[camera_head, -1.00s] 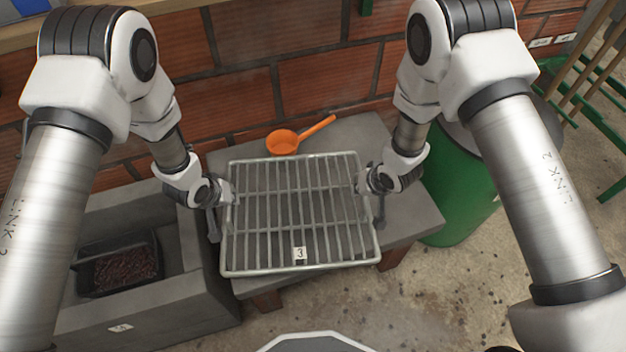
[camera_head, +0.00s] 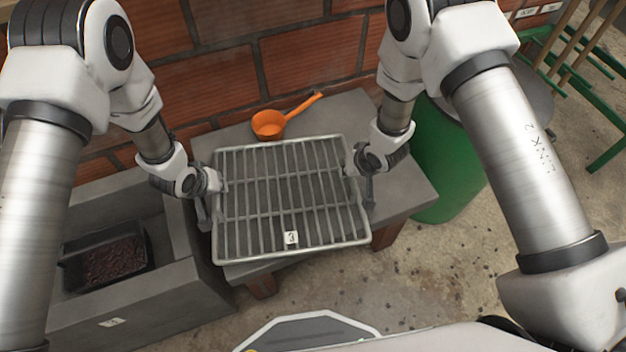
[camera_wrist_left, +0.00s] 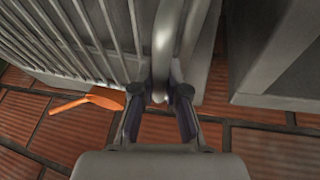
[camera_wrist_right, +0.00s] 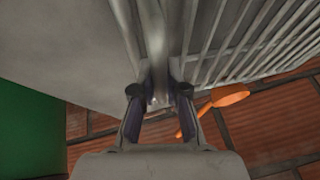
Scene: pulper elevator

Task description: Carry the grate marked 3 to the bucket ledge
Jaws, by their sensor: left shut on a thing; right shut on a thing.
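The metal grate marked 3 (camera_head: 291,238) is a rectangular frame of bars with a white tag on its near part. It shows over the grey ledge (camera_head: 405,190) in the head view; I cannot tell the gap below it. My left gripper (camera_head: 214,186) is shut on its left side rail, which also shows in the left wrist view (camera_wrist_left: 163,50). My right gripper (camera_head: 352,166) is shut on its right side rail, seen in the right wrist view (camera_wrist_right: 155,45). No bucket is clearly identifiable.
An orange ladle (camera_head: 268,125) lies on the ledge behind the grate. A grey trough (camera_head: 185,235) with a dark tray of beans (camera_head: 112,262) stands left. A green barrel (camera_head: 445,165) stands right. A brick wall (camera_head: 310,65) closes the back. Floor is open at right front.

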